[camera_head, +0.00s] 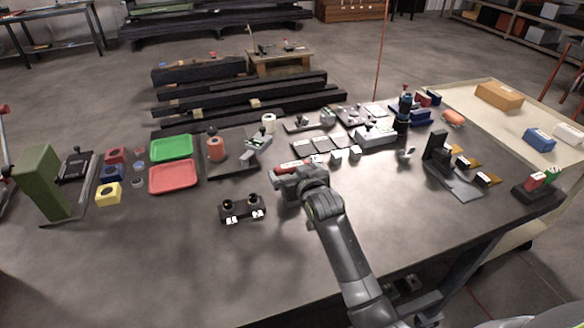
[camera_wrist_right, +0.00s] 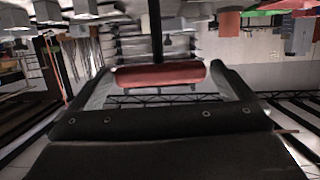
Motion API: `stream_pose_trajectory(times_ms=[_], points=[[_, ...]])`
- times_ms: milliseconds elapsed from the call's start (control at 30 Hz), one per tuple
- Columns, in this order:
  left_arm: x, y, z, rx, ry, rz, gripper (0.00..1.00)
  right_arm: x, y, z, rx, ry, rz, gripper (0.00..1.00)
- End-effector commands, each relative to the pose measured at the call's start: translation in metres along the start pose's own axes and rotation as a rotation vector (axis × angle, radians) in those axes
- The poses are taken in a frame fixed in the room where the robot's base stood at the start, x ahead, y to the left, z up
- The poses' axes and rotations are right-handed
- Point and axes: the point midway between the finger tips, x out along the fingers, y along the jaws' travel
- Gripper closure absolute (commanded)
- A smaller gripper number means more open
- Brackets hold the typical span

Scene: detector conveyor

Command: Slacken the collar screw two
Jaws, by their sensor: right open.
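A black block (camera_head: 241,213) with two upright dark knobs and white labels stands on the table at the front centre. The labels are too small to read, and I cannot tell whether a knob is collar screw two. My right gripper (camera_head: 279,176) is just right of and beyond this block. In the right wrist view my right gripper (camera_wrist_right: 160,78) is open, its two fingers spread. A red bar-like piece (camera_wrist_right: 160,74) shows between the fingertips; I cannot tell whether they touch it. My left gripper is out of the picture.
Green (camera_head: 171,148) and red (camera_head: 174,177) trays lie left of my arm. A black upright stand (camera_head: 436,146) is at the right. A dark bottle-like device (camera_head: 403,115) stands behind. The table's front left is clear.

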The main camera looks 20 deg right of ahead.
Motion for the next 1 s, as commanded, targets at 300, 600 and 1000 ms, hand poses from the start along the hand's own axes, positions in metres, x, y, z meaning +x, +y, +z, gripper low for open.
stream_pose_trajectory(times_ms=[300, 600, 1000], points=[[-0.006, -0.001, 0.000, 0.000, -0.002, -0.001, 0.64, 0.023, 0.000, 0.001, -0.001, -0.001, 0.000, 0.00], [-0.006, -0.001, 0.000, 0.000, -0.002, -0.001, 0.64, 0.024, 0.000, 0.001, -0.001, 0.000, 0.000, 0.07], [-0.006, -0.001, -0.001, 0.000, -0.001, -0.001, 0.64, 0.024, 0.000, 0.001, 0.000, 0.000, 0.000, 0.35]])
